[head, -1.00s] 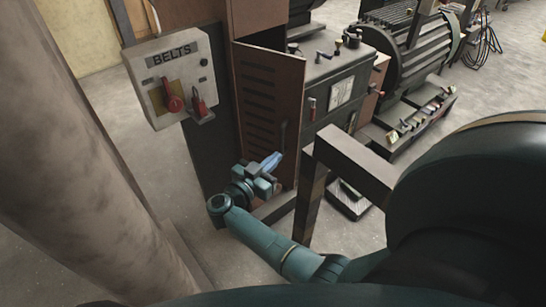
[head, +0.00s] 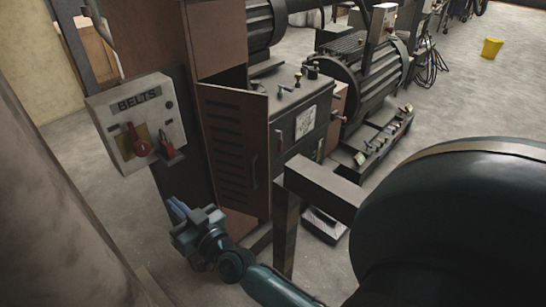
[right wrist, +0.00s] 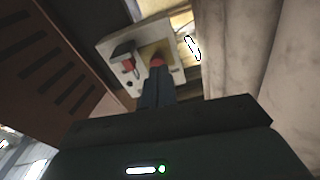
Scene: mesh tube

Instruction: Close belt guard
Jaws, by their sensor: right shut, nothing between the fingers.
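The belt guard (head: 230,150) is a brown slotted door on a tall brown cabinet (head: 217,40). It stands open, with a dark gap behind its top edge and a small handle (head: 254,171) near its free edge. The guard also shows at the left of the right wrist view (right wrist: 45,65). My right gripper (head: 175,207) is shut and empty, low and left of the guard, below the BELTS box. Its closed blue fingers (right wrist: 156,88) point toward that box in the right wrist view. My left gripper is not in view.
A grey BELTS box (head: 138,122) with red switches hangs left of the cabinet, also visible in the right wrist view (right wrist: 135,55). A dark metal frame (head: 320,184) stands right of the guard. A thick pillar (head: 45,210) fills the left side. Machinery (head: 362,85) stands behind.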

